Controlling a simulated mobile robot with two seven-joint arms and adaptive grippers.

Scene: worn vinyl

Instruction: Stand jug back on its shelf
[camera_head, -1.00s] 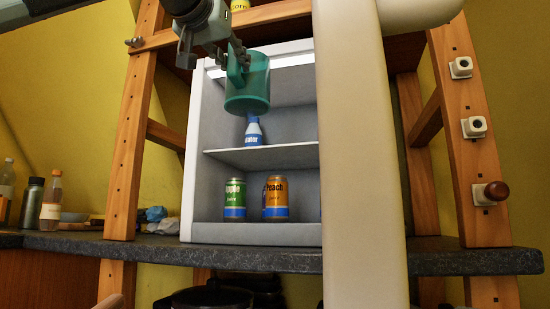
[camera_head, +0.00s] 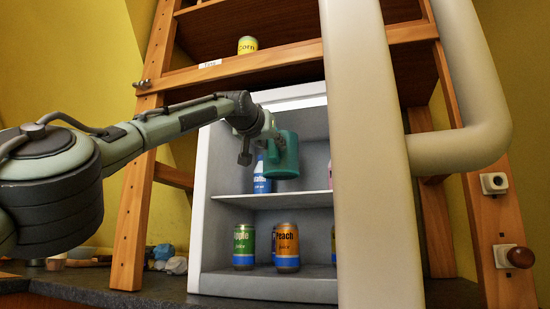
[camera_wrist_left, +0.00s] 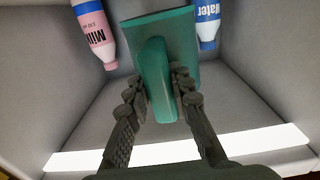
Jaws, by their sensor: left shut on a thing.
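A teal jug (camera_head: 284,157) is at the upper compartment of a white shelf unit (camera_head: 209,190) in the head view. My left gripper (camera_head: 268,140) is shut on its handle, which shows between the fingers in the left wrist view (camera_wrist_left: 158,85). The jug looks upright in the head view, in front of a water bottle (camera_head: 261,180). I cannot tell whether its base touches the middle shelf board (camera_head: 290,201); a gap seems to show below it. My right gripper is not in view.
The wrist view shows a pink milk bottle (camera_wrist_left: 93,32) and the water bottle (camera_wrist_left: 207,25) on either side of the jug. Below stand an apple juice can (camera_head: 244,247) and a peach juice can (camera_head: 287,248). A cream pipe (camera_head: 372,150) crosses before the unit's right side.

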